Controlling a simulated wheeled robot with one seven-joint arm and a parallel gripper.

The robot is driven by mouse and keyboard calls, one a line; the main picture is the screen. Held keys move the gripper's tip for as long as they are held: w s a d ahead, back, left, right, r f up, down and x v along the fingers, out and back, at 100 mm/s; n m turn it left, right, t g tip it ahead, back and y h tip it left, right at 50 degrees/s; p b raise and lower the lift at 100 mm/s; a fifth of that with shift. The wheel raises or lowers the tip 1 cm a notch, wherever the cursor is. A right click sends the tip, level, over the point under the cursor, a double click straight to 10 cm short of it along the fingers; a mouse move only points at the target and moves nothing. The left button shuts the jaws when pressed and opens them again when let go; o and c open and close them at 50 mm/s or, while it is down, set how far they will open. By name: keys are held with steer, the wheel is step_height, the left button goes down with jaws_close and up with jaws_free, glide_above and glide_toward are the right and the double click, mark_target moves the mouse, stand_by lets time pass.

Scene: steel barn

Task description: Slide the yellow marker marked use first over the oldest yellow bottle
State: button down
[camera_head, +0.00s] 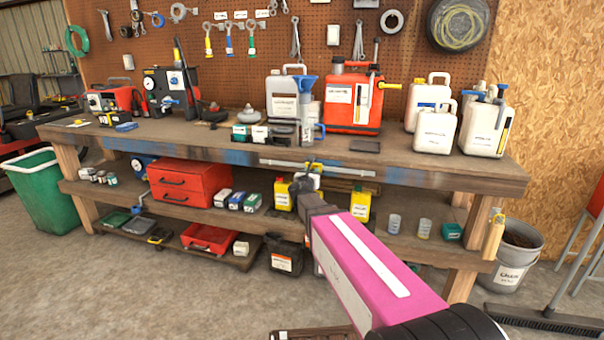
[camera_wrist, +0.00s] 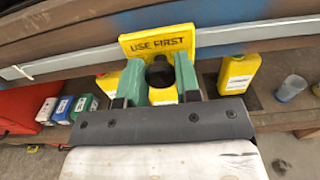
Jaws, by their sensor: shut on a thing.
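The yellow marker (camera_wrist: 157,42) has a flat plate reading "USE FIRST" and stands out in front of my gripper in the wrist view. My gripper (camera_wrist: 159,82) is shut on it with two green fingers. A dark round shape, perhaps a bottle cap, shows between the fingers, with yellow below it. I cannot tell whether the marker touches a bottle. One yellow bottle (camera_wrist: 107,83) is partly hidden left of the fingers; another yellow bottle (camera_wrist: 238,73) stands to the right. In the head view, yellow bottles (camera_head: 283,196) (camera_head: 360,207) flank my gripper (camera_head: 302,186). Their dates are unreadable.
The bottles stand on the workbench's lower shelf (camera_head: 165,212), under the benchtop (camera_head: 225,146). Small boxes (camera_head: 237,201) and a red drawer unit (camera_head: 187,187) stand to the left. Two clear cups (camera_head: 424,229) (camera_head: 394,223) stand right. A black container (camera_head: 284,257) sits below.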

steer(key=shift+d, duration=0.15)
steer(key=c, duration=0.8)
jaws_free()
steer(key=shift+c, duration=0.2)
steer(key=shift+s, duration=0.2)
steer(key=v, duration=1)
steer(key=shift+s, duration=0.25)
